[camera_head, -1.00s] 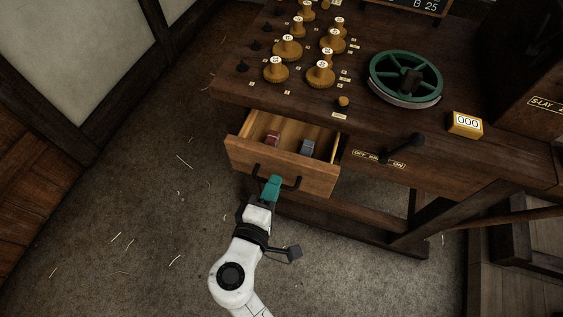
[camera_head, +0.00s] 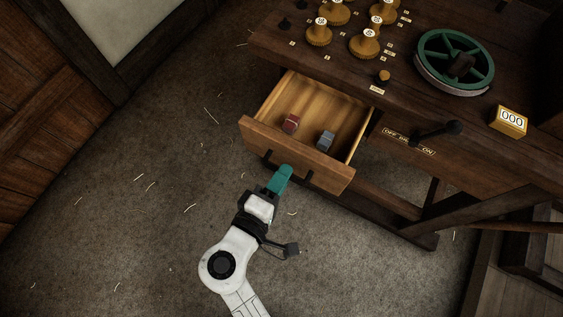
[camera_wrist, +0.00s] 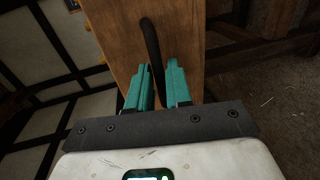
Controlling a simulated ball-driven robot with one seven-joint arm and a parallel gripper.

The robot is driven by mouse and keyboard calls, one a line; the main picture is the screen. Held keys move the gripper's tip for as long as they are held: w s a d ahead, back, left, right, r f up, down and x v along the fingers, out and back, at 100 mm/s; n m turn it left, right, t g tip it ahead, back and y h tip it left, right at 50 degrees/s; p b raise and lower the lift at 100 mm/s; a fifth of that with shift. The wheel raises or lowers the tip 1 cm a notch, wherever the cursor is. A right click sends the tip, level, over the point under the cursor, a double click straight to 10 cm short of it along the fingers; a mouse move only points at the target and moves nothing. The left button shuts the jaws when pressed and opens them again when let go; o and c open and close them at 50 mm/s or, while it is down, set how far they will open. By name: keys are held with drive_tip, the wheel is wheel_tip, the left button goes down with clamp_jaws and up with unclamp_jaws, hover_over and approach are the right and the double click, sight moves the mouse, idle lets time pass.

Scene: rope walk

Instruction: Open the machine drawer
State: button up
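The machine drawer (camera_head: 262,138) is pulled well out from under the bench top. Its inside shows, with a red block (camera_head: 291,123) and a grey block (camera_head: 326,139) lying in it. The drawer front carries a dark bar handle (camera_wrist: 150,40). My gripper (camera_head: 284,172) is at the handle, in front of the drawer. In the wrist view its two teal fingers (camera_wrist: 158,84) lie on either side of the handle, close about it. The fingertips partly hide the handle's middle in the head view.
The dark bench (camera_head: 330,57) carries wooden bobbins, a green wheel (camera_head: 455,62) and a yellow counter (camera_head: 508,121). A lever (camera_head: 437,131) juts from its front, right of the drawer. Bench legs and rails stand lower right. The floor left of the drawer is open, with scattered straw.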

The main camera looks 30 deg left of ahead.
drive_tip(key=o, duration=0.3)
drive_tip(key=v, duration=1)
drive_tip(key=shift+s+p, duration=0.3)
drive_tip(key=shift+s, duration=0.1)
drive_tip(key=shift+r, duration=0.1)
